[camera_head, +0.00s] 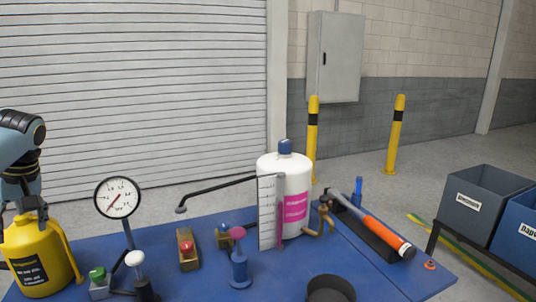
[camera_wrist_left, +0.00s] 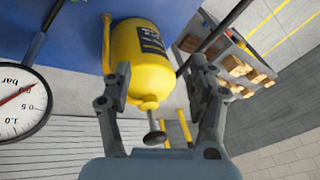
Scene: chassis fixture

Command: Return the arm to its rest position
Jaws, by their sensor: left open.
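My left gripper (camera_head: 27,205) hangs at the left edge of the head view, just above the top of a yellow bottle (camera_head: 36,250) with a dark label. My left arm (camera_head: 18,140) comes down from the left edge. In the left wrist view the gripper (camera_wrist_left: 157,73) is open, its two fingers spread wide. The yellow bottle (camera_wrist_left: 143,58) shows between and beyond the fingers; I cannot tell whether they touch it. My right gripper is not in view.
The blue bench (camera_head: 345,262) holds a round pressure gauge (camera_head: 117,197), a white tank (camera_head: 287,165), valves and an orange-handled tool (camera_head: 380,232). Grey and blue bins (camera_head: 478,200) stand at the right. Yellow posts (camera_head: 394,135) stand behind.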

